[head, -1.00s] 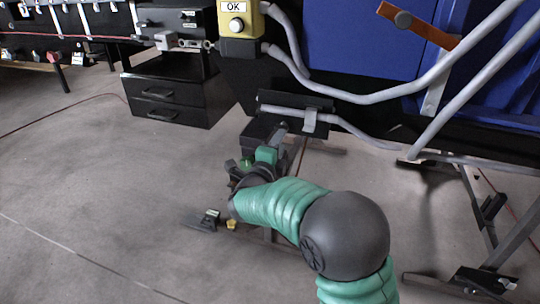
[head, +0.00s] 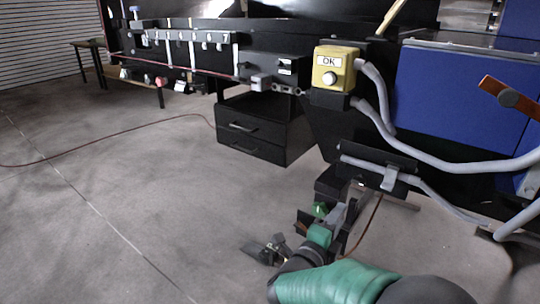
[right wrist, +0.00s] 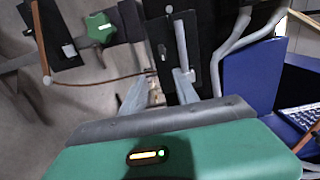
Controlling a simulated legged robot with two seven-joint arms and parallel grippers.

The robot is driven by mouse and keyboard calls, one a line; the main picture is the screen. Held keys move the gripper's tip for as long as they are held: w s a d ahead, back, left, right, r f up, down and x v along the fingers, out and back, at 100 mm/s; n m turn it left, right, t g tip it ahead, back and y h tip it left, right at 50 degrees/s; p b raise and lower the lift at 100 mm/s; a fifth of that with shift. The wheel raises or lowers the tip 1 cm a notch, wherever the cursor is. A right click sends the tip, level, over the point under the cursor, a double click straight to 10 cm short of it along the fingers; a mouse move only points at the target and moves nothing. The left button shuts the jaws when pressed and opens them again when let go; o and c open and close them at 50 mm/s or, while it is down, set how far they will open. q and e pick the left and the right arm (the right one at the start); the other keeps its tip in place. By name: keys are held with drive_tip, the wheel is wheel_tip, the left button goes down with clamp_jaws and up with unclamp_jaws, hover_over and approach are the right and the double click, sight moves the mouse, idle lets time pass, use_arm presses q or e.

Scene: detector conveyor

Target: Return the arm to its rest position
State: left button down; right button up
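My right arm comes in from the bottom right of the head view, with a green sleeve and a dark grey joint. Its gripper (head: 345,213) is low over the floor in front of the black machine base. In the right wrist view the two grey fingers of the gripper (right wrist: 160,88) stand apart, with nothing between them. A dark bar and a grey rod of the machine show beyond the fingertips; I cannot tell the exact distance. My left gripper is not in view.
Grey tubes (head: 450,165) and a blue panel (head: 455,95) stand at the right. A green knob (right wrist: 100,28) is close to the gripper.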

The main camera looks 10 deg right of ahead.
drive_tip(key=s+a+f+n+g+y, duration=0.1)
drive_tip(key=s+a+f+n+y, duration=0.1)
drive_tip(key=a+f+n+y, duration=1.25)
drive_tip(key=s+d+f+n+g+h, duration=0.1)
drive_tip(key=s+d+f+n+g, duration=0.2)
drive_tip(key=s+n, duration=0.4)
drive_tip(key=s+d+f+n+g, duration=0.1)
drive_tip(key=s+f+n+g, duration=0.35)
drive_tip(key=s, duration=0.45)
wheel_tip(320, 180, up, 37)
drive_tip(key=s+n+p, duration=0.1)
drive_tip(key=s+p, duration=0.1)
drive_tip(key=p, duration=3.4)
drive_tip(key=shift+s+d+n+g+p, duration=0.3)
drive_tip(key=shift+s+g, duration=0.1)
drive_tip(key=shift+g, duration=0.05)
drive_tip(key=shift+f, duration=0.1)
